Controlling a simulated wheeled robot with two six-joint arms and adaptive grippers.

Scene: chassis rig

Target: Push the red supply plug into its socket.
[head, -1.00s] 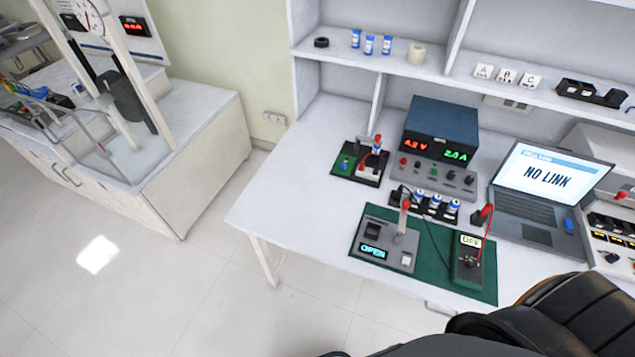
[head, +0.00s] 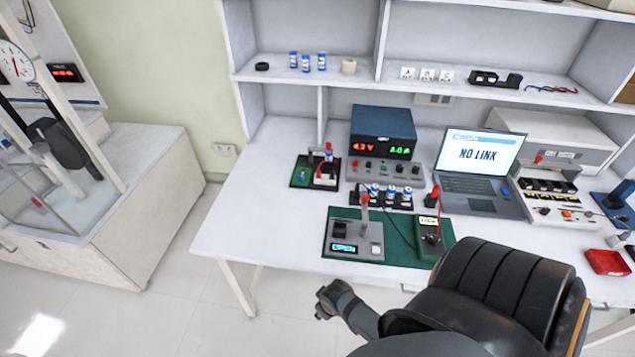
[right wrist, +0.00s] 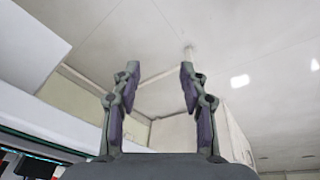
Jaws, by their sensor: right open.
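The blue power supply (head: 383,132) stands on the bench with red and green readouts. Its grey front panel (head: 386,170) carries small red and dark pieces. A red-topped piece (head: 436,192) stands by the meter (head: 431,236), and another red-topped post (head: 364,200) rises from the grey tester (head: 356,241). I cannot tell which red piece is the supply plug, or make out its socket. My right gripper (head: 326,301) is in front of the bench, apart from everything on it. In the right wrist view it (right wrist: 160,82) is open and empty. My left gripper is out of view.
A small dark board (head: 300,178) sits left of the supply. A rack of blue cells (head: 385,197) and a green mat (head: 400,252) lie before it. A laptop (head: 480,165) reads NO LINK. A black chair (head: 510,295) blocks the front right. The bench's left end is clear.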

